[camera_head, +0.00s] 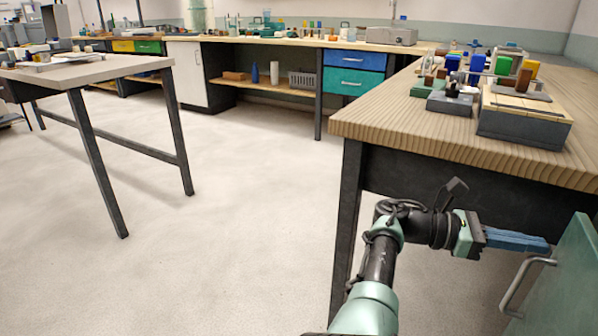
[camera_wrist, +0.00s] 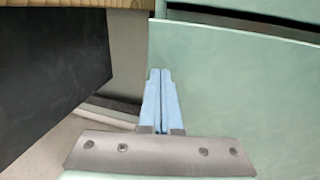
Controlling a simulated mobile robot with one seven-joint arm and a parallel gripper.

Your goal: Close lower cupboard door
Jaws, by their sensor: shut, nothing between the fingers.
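The lower cupboard door (camera_head: 568,278) is a pale green panel at the lower right of the head view, with a curved metal handle (camera_head: 524,285). It stands ajar, swung out from under the wooden bench. In the wrist view, the green panel (camera_wrist: 240,95) fills the right side, with a dark gap behind its top edge. My gripper (camera_head: 546,246) is shut and empty, its blue fingers pointing at the door's upper left edge. In the wrist view its fingertips (camera_wrist: 160,72) lie beside the panel's left part. I cannot tell whether they touch it.
The wooden bench top (camera_head: 400,125) overhangs my gripper, with its dark leg (camera_head: 346,220) to the left. A dark panel (camera_wrist: 50,75) is at left in the wrist view. A grey box (camera_head: 520,125) and small items stand on the bench. The pale floor (camera_head: 240,240) is clear.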

